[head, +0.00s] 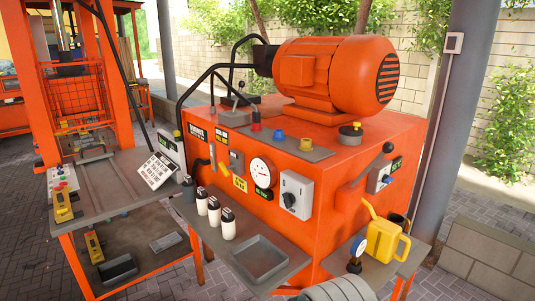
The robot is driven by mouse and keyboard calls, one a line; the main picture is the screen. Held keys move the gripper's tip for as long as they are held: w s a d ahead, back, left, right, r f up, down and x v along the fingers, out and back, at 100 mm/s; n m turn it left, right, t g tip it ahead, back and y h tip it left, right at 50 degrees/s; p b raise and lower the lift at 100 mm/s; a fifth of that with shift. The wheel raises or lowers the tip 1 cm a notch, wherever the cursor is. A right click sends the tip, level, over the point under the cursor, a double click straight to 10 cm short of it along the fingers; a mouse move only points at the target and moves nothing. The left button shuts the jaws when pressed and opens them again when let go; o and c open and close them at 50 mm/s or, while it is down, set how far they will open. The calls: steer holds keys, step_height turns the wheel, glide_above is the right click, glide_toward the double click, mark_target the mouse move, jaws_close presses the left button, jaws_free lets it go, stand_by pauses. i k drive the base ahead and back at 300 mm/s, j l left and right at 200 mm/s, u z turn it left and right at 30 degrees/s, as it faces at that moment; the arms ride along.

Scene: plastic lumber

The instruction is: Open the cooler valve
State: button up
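The large orange machine (330,215) stands in the middle of the head view. No part is readably marked as the cooler valve. A lever with a dark grip (372,163) slants up to the right on the machine's right side. A grey box with a dark rotary knob (290,199) is on its front, right of a round white gauge (262,171). A small blue-and-white gauge-like fitting (356,252) stands upright on the right-hand shelf. I cannot tell which of these is the valve.
A motor (338,72) sits on top of the machine. A front shelf (205,235) holds several bottles and a grey tray (260,259). A yellow watering can (386,238) stands at right. A grey post (455,110) rises behind it.

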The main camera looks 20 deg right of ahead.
mark_target(386, 179)
steer(key=k+z, duration=0.1)
steer(key=z, duration=1.2)
